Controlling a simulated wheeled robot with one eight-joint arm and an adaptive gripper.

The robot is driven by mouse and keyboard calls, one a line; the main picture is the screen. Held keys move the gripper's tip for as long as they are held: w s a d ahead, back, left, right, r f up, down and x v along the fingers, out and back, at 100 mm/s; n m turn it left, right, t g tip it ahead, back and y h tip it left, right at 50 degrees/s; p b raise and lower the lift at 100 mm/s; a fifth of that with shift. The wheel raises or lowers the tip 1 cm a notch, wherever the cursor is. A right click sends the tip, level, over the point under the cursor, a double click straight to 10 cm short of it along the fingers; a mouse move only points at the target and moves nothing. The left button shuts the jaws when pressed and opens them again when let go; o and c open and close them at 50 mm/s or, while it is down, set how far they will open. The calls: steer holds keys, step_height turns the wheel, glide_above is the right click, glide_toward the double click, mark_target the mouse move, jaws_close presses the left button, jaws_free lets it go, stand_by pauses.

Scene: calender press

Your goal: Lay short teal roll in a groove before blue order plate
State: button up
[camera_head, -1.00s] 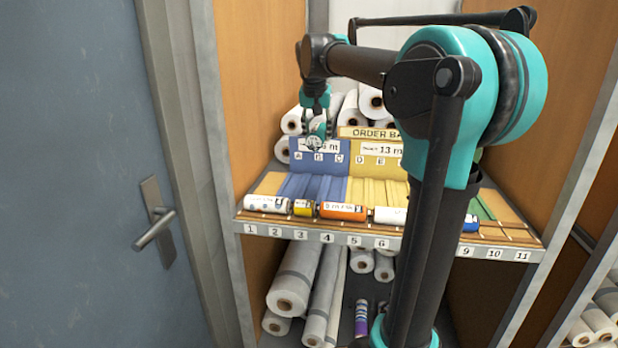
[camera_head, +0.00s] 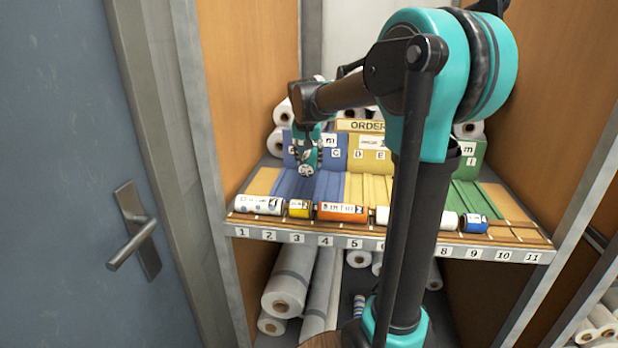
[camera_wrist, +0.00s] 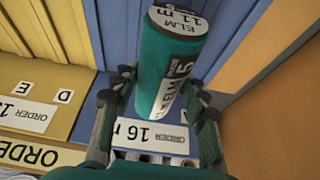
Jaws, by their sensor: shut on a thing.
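My gripper (camera_head: 307,160) is shut on the teal roll (camera_wrist: 170,62), which stands out between the fingers in the wrist view with a white label reading ELM 11 m on its end. The gripper is above the blue grooves (camera_head: 325,186), in front of the blue order plate (camera_head: 336,151). In the wrist view the blue plate (camera_wrist: 176,118) carries a label reading 16 m, and the blue grooves (camera_wrist: 118,38) lie behind the roll. In the head view the gripper hides most of the roll, and I cannot tell its gap to the grooves.
Yellow grooves (camera_head: 368,188) with a yellow plate (camera_head: 370,152) lie right of the blue ones. Wooden side walls (camera_head: 250,75) flank the shelf.

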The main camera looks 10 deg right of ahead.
mark_target(308, 159)
steer(key=shift+f, duration=3.4)
steer(key=o, duration=1.3)
steer(key=shift+f, duration=0.1)
steer(key=v, duration=1.2)
steer(key=shift+s+a, duration=0.1)
